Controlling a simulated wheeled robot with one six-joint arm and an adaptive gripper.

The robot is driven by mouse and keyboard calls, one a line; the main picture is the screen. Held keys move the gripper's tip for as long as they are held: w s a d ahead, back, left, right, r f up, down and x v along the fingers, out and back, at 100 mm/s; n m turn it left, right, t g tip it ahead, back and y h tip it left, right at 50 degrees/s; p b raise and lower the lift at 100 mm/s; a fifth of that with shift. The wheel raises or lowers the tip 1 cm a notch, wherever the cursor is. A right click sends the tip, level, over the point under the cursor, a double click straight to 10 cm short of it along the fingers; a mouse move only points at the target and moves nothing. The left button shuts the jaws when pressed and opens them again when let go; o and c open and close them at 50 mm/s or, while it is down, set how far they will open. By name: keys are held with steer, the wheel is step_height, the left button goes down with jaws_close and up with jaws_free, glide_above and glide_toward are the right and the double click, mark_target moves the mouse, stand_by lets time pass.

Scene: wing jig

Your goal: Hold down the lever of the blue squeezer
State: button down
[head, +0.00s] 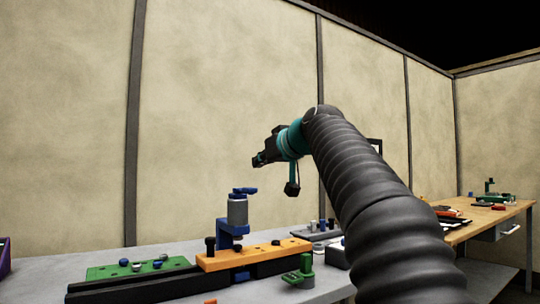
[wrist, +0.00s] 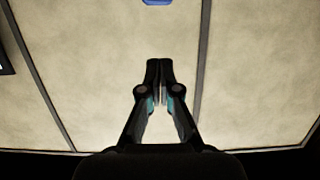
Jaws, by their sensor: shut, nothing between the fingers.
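The blue squeezer (head: 225,232) stands upright on the bench, with a blue C-shaped body and a grey cylinder on top. Its blue lever (head: 245,190) lies across the top of the cylinder and points right. My gripper (head: 256,161) is above the lever and a little to its right in the picture, apart from it. In the wrist view my gripper (wrist: 160,64) has its fingertips together with nothing between them. A small blue piece (wrist: 157,2) is cut off at the top edge of the wrist view; I cannot tell which part it is.
An orange bar (head: 262,254) lies beside the squeezer on a black rail. A green plate (head: 135,270) with blue and grey knobs is at left, and a green clamp (head: 301,274) is in front. A wooden table (head: 480,225) stands at right. The wall is behind.

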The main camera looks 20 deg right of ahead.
mark_target(244, 190)
steer(key=shift+w+a+f+b, duration=0.2)
steer(key=shift+w+f, duration=0.3)
steer(key=shift+f, duration=0.3)
steer(key=shift+w+a+f+b, duration=0.2)
steer(key=shift+w+f, duration=0.35)
steer(key=shift+f, duration=0.25)
steer(key=shift+w+a+f+b, duration=0.1)
steer(key=shift+w+f+b, duration=0.1)
steer(key=shift+w+f, duration=0.45)
steer(key=shift+s+f, duration=0.15)
steer(key=shift+f, duration=0.05)
